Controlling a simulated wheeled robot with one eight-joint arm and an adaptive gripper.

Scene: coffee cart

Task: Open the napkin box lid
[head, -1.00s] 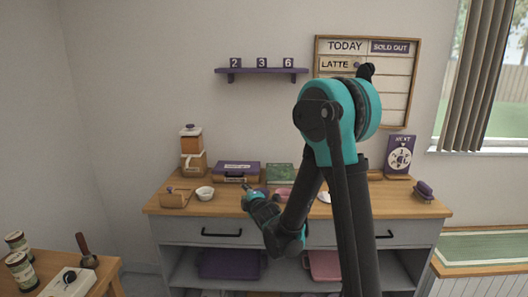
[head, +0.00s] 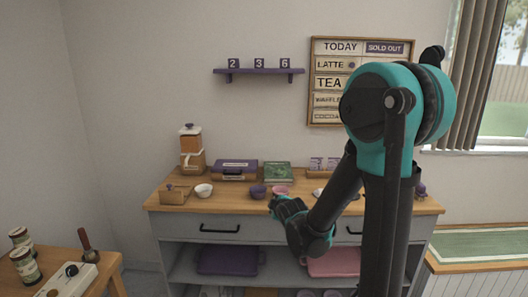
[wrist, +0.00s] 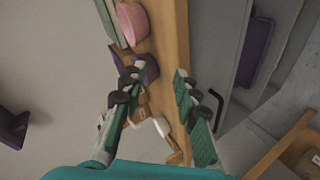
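A purple bowl (head: 257,192), pink bowl (head: 281,190) and white bowl (head: 203,190) stand on the counter (head: 225,203). A wooden holder (head: 174,195) is at left. A green box (head: 278,172) stands right of the purple box. My arm hides the counter's right part.

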